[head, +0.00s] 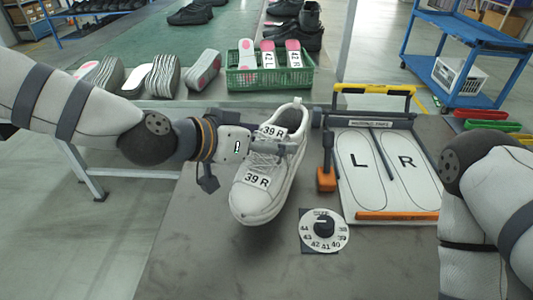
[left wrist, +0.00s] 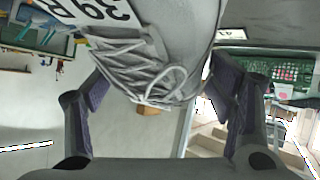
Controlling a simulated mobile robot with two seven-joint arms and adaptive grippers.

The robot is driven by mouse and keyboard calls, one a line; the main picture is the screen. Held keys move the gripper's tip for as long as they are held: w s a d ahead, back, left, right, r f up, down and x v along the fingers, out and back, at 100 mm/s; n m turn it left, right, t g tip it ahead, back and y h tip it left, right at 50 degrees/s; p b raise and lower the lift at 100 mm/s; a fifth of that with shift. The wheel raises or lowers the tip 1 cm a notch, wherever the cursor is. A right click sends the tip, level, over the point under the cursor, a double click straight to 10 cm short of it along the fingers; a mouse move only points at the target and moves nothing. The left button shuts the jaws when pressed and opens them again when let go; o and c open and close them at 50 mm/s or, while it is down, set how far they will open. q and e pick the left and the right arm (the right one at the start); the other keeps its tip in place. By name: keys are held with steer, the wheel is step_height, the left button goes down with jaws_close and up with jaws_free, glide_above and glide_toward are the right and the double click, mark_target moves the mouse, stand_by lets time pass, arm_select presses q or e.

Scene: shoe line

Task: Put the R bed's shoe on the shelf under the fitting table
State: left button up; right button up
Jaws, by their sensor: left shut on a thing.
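A white lace-up shoe (head: 262,198) carries labels reading 39 R and hangs toe down in front of the fitting table's left part. It also fills the top of the left wrist view (left wrist: 185,30), with its laces between the fingers. My left gripper (head: 285,147) is shut on this shoe near its laced opening. The fitting board's R bed (head: 407,163) and L bed (head: 360,163) are both bare. The grey fitting table (head: 190,260) lies below; I cannot make out the shelf under it. My right gripper is outside the views.
A size dial (head: 324,231) and an orange block with a dark post (head: 326,178) stand beside the board. Behind are a green crate (head: 270,78), several soles and insoles, and dark shoes (head: 290,35). A blue cart (head: 468,50) stands at the back right.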

arm_select(q)
steer(key=shift+w+a+f, duration=0.25)
steer(key=shift+w+f, duration=0.5)
steer(key=shift+f, duration=0.15)
steer(key=shift+w+a+f+b, duration=0.1)
steer(key=shift+w+f+b, duration=0.15)
steer(key=shift+f, duration=0.65)
steer(key=shift+w+f+b, duration=0.1)
steer(key=shift+f+b, duration=0.2)
steer(key=shift+f, duration=0.6)
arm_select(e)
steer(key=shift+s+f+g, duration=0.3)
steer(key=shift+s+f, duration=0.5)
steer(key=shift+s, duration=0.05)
arm_select(q)
steer(key=shift+f, duration=0.2)
steer(key=o, duration=2)
steer(key=shift+c, duration=0.2)
